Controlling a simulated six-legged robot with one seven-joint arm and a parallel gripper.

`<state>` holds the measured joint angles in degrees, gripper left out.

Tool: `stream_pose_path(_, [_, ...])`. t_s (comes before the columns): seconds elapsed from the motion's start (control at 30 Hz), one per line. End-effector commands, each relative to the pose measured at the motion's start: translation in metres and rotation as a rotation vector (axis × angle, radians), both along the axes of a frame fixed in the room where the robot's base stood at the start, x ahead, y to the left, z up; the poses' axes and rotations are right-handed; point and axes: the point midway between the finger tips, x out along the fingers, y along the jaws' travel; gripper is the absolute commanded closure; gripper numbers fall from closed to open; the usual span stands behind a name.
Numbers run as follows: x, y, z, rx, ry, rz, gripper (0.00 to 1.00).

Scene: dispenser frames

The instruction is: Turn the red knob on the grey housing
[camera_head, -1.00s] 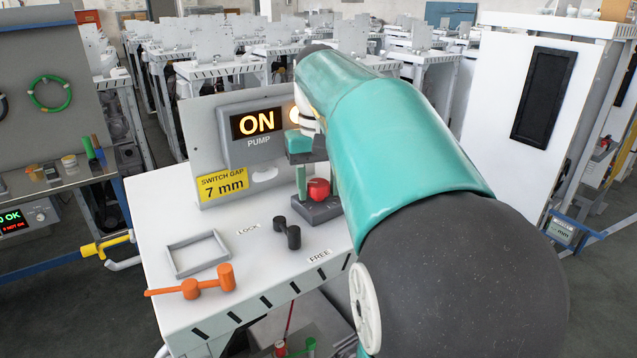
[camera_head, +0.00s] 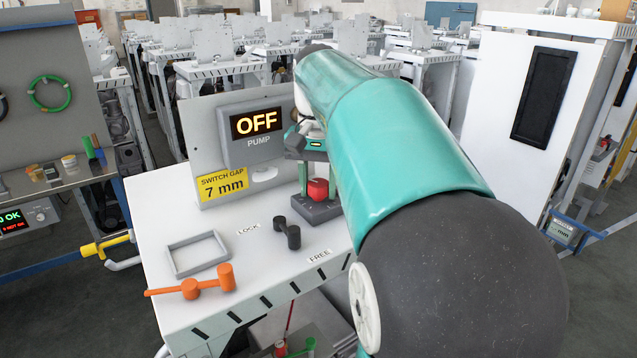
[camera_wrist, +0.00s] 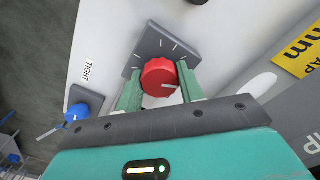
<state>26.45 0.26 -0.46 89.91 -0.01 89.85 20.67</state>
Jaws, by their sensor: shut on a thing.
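The red knob (camera_wrist: 160,78) sits on the grey housing (camera_wrist: 150,42) and has a white pointer line, with white tick marks on the housing around it. In the head view the knob (camera_head: 318,189) and the housing (camera_head: 319,211) stand on the white bench top, partly behind my arm. My gripper (camera_wrist: 159,88) has its green fingers on either side of the knob, shut on it. The display marked PUMP (camera_head: 257,125) reads OFF.
A black lever (camera_head: 288,233) stands between the LOCK and FREE labels. An orange handle (camera_head: 195,284) and a grey frame (camera_head: 197,253) are at the bench's left front. A blue knob (camera_wrist: 78,113) by a TIGHT label is beside the housing.

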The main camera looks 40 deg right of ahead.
Motion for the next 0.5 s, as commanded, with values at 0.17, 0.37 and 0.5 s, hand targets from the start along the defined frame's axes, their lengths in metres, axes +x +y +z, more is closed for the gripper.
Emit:
stream_pose_path(0.17, [-0.0001, 0.0002, 0.0007, 0.000, -0.001, 0.002, 0.85])
stream_pose_path(0.37, [0.0000, 0.0001, 0.0006, -0.001, -0.001, 0.003, 0.54])
stream_pose_path(0.5, [0.0000, 0.0000, 0.0008, -0.001, -0.001, 0.003, 0.54])
